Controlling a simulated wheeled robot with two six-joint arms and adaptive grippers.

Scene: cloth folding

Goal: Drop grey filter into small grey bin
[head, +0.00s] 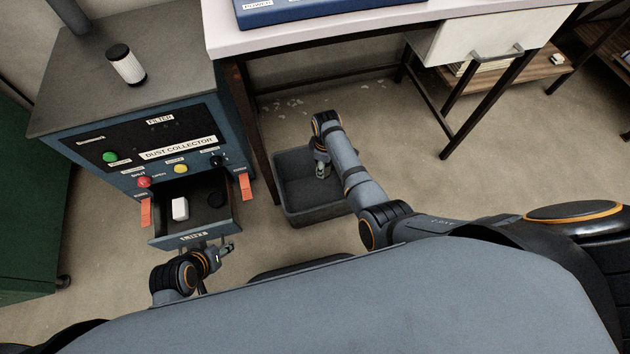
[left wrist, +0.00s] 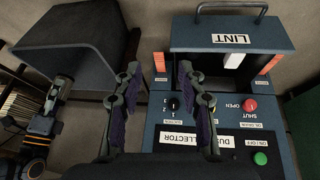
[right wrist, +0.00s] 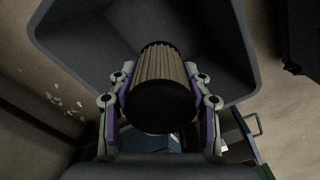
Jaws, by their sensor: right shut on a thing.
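The grey filter (right wrist: 162,85) has pleated sides and a dark round end cap. My right gripper (right wrist: 160,88) is shut on its sides. In the right wrist view the filter is in front of the grey bin (right wrist: 75,30), with the bin's walls around it. In the head view my right gripper (head: 322,170) points down over the small grey bin (head: 318,212), which stands on the floor; the filter is hardly visible there. My left gripper (head: 224,252) is near the front of the open lint drawer. In the left wrist view (left wrist: 160,78) its fingers are apart and empty.
The dust collector (head: 160,135) stands left of the bin, its lint drawer (head: 222,226) open with a white block (head: 180,209) inside. A white filter (head: 125,65) stands on top. A table (head: 330,38) is behind the bin. Pale scraps lie on the floor.

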